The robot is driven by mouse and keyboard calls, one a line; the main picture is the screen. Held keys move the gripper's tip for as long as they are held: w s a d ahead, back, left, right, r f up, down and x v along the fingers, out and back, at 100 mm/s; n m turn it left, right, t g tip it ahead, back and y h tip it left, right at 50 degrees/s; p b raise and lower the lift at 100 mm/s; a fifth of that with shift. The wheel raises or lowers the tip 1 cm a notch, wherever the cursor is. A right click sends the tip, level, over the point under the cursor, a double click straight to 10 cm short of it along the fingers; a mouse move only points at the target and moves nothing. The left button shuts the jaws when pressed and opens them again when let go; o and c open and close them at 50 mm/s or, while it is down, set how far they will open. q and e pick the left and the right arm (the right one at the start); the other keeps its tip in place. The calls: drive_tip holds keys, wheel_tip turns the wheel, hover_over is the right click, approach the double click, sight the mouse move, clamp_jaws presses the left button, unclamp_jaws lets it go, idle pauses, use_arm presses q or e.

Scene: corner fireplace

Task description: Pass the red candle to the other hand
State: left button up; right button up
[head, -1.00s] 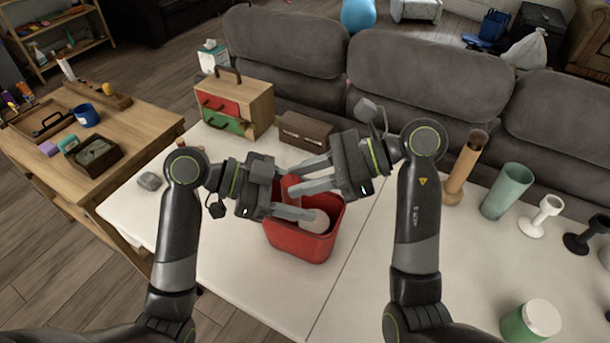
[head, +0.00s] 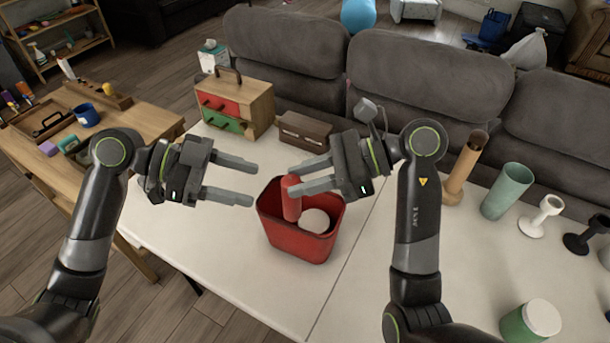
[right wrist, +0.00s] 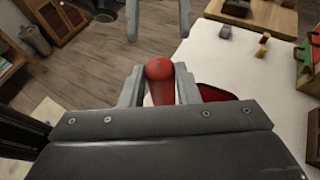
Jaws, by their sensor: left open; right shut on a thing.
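The red candle (head: 291,198) is upright in the grip of my right gripper (head: 298,180), above or partly inside the red bin in the head view; I cannot tell how deep its lower end is. In the right wrist view the candle (right wrist: 160,80) stands between the two fingers of my right gripper (right wrist: 160,86), which are shut on it. My left gripper (head: 252,183) is open and empty, to the left of the candle and apart from it. Its fingers also show at the top of the right wrist view (right wrist: 158,12).
The red bin (head: 298,243) on the white table (head: 235,270) holds a pale round thing (head: 314,220). Behind are a brown box (head: 305,131) and a small drawer chest (head: 236,106). A tan cylinder (head: 464,168) and a green cup (head: 505,190) stand at right.

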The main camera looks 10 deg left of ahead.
use_arm(q)
drive_tip(key=s+a+f+n+t, duration=0.1)
drive_tip(key=a+f+n+t, duration=0.1)
drive_tip(key=a+f+n, duration=0.6)
drive_tip(key=s+a+f+n+t, duration=0.15)
drive_tip(key=a+f+n, duration=0.35)
drive_tip(key=f, duration=0.6)
drive_tip(key=s+a+f+n+y, duration=0.3)
drive_tip(key=s+a+f+n, duration=0.1)
drive_tip(key=f, duration=0.4)
drive_tip(key=s+a+f+n+y, duration=0.3)
drive_tip(key=s+a+f, duration=0.1)
drive_tip(key=f, duration=0.5)
drive_tip(key=s+a+f+n+y, duration=0.3)
drive_tip(key=s+a+f+n, duration=0.15)
drive_tip(key=f, duration=0.35)
drive_tip(key=s+d+f+m+g+y, duration=0.3)
drive_tip(key=s+f+m+y, duration=0.15)
drive_tip(key=s+f, duration=1.1)
drive_tip(key=s+d+f+m+y, duration=0.1)
drive_tip(key=s+d+f+m, duration=0.1)
drive_tip(key=s+d+f, duration=0.3)
drive_tip(key=shift+d+m+g, duration=0.3)
drive_tip(key=shift+d+g, duration=0.05)
drive_tip(key=shift+d, duration=0.75)
drive_tip(key=shift+f, duration=0.1)
